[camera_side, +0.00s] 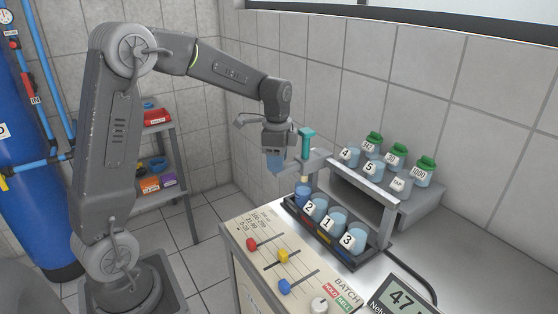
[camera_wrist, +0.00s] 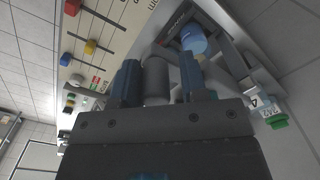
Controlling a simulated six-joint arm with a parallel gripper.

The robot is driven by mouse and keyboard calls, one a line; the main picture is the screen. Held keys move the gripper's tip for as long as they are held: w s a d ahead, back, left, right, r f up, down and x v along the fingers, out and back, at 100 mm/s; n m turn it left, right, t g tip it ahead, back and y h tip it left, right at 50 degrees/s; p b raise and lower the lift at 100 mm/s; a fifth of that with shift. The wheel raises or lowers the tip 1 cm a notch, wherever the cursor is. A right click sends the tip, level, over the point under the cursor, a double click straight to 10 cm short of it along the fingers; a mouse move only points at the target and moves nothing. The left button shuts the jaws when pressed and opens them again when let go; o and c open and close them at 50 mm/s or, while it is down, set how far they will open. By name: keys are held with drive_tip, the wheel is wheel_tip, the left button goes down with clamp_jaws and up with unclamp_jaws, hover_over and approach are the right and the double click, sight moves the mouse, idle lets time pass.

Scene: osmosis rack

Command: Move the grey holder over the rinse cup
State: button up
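The grey holder (camera_side: 315,161) sits on the rack's upper rail and carries an upright teal piece (camera_side: 306,143) with a pale tip pointing down. Below that tip stands a darker blue cup (camera_side: 302,195), at the far left end of the cup row; I cannot tell if it is the rinse cup. My gripper (camera_side: 275,165) points down just left of the holder. In the wrist view its blue fingers (camera_wrist: 158,78) stand apart, with a grey cylinder (camera_wrist: 157,85) between or beyond them. A gap shows beside the cylinder; contact is not clear.
Cups labelled 2, 1 and 3 (camera_side: 328,224) sit in a dark tray below the rack rail (camera_side: 365,183). Numbered cups and green-lidded jars (camera_side: 396,155) stand behind it. A slider panel (camera_side: 282,257) is in front, a display (camera_side: 400,298) at lower right.

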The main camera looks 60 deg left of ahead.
drive_tip(key=shift+o, duration=1)
drive_tip(key=shift+d, duration=0.1)
wheel_tip(320, 180, up, 14)
drive_tip(key=shift+f, duration=0.1)
